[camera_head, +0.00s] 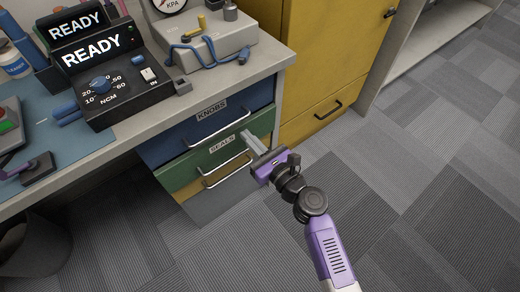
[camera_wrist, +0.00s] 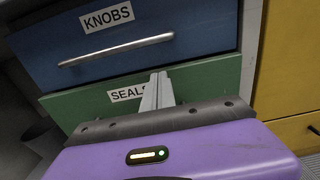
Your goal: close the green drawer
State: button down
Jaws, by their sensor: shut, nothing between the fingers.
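The green drawer (camera_head: 178,178) with the SEALS label is in the cabinet under the bench, just below the blue KNOBS drawer. My gripper body hides the lower front there.
The blue drawer (camera_head: 172,143) sits directly above, with its own handle. A yellow cabinet (camera_head: 325,50) stands to the right. A black torque device (camera_head: 115,85) and a gauge unit (camera_head: 215,42) stand on the bench (camera_head: 262,58). Carpeted floor (camera_head: 430,180) to the right is clear.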

aim_at(239, 128)
jog(key=shift+x, duration=0.8)
jog(key=shift+b+x, duration=0.3)
jog(key=shift+x, duration=0.55)
jog(key=shift+w+a, duration=0.25)
jog(key=shift+w, duration=0.05)
jog(key=shift+r, duration=0.2)
